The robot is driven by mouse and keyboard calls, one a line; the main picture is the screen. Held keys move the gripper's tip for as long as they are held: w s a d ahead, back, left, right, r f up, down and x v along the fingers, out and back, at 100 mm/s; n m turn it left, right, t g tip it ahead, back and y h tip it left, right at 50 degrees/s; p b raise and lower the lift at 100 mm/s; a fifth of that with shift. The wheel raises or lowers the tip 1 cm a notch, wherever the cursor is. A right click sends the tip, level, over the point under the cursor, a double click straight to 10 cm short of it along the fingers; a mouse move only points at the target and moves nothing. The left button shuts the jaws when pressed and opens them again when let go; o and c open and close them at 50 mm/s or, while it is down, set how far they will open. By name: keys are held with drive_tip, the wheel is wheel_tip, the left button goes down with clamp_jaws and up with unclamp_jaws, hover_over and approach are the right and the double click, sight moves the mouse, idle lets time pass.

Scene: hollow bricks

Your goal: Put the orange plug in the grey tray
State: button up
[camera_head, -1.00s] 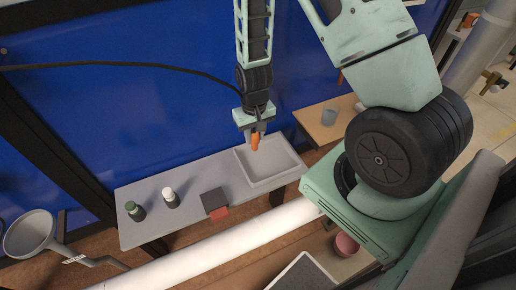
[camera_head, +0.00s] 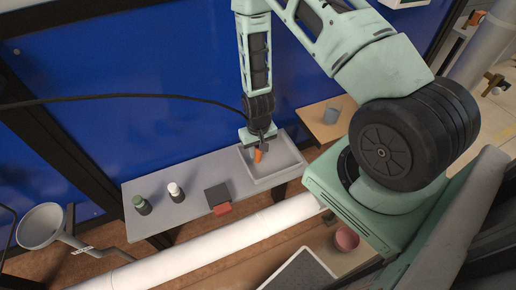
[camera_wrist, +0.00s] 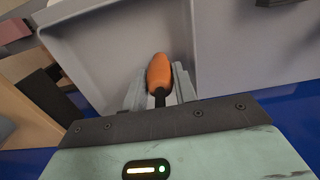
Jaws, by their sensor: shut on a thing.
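The orange plug (camera_head: 258,155) is held in my gripper (camera_head: 260,147), which points down over the grey tray (camera_head: 290,172). In the wrist view the orange plug (camera_wrist: 160,72) sits between the two fingers of my gripper (camera_wrist: 160,85), with a dark stem toward the palm. The grey tray (camera_wrist: 95,75) lies beyond it, with its rim and inner floor showing. The plug appears within the tray's outline in both views. I cannot tell whether it touches the tray floor.
The tray stands at the right end of a narrow grey table (camera_head: 150,222). A green-capped bottle (camera_head: 142,204), a white-capped bottle (camera_head: 176,191) and a dark block with a red part (camera_head: 219,197) stand left of it. A white pipe (camera_head: 190,255) runs along the front.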

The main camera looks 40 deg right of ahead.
drive_tip(key=shift+f, duration=0.25)
drive_tip(key=o, duration=1)
drive_tip(key=shift+r, duration=0.1)
drive_tip(key=shift+c, duration=0.2)
drive_tip(key=shift+r, duration=0.1)
